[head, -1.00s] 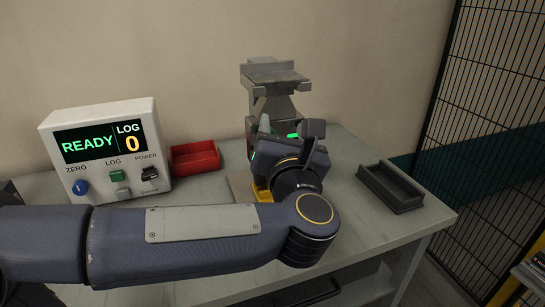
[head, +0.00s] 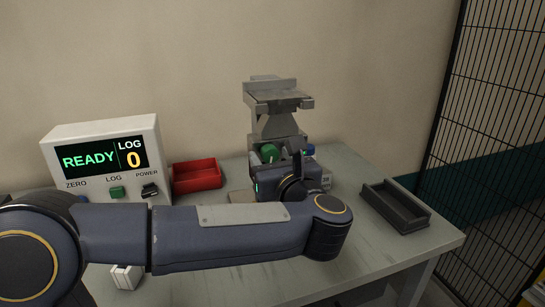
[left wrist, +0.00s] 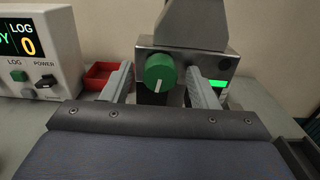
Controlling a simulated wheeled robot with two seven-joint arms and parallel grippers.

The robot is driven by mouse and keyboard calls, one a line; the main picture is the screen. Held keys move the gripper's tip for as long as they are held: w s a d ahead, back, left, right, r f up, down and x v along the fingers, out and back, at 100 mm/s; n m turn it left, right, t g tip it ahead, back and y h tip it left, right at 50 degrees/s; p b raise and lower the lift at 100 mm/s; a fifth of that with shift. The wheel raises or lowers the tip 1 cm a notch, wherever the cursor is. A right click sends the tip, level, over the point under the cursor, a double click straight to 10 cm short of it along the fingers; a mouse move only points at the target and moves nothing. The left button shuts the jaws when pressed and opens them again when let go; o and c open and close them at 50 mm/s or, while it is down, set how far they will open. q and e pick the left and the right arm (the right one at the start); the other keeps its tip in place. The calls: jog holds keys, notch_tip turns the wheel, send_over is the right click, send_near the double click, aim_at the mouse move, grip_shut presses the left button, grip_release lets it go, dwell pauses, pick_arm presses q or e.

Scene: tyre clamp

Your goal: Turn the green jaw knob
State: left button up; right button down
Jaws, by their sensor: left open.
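The green jaw knob (head: 270,152) is on the front of the grey clamp machine (head: 278,103). In the left wrist view the knob (left wrist: 160,72) is round, with a white mark pointing down from its middle. My left gripper (left wrist: 159,68) is open, with one finger to the left and one to the right of the knob. The fingers look apart from it; how far they reach along its depth I cannot tell. In the head view my left wrist hides the lower part of the machine. My right gripper is not in view.
A white control box (head: 105,160) reading READY and LOG 0 stands left. A red bin (head: 196,177) is between it and the machine. A dark tray (head: 397,207) lies at the right of the table. A wire fence (head: 497,110) stands beyond the table's right edge.

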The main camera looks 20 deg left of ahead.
pick_arm(q)
jog(key=c, duration=1)
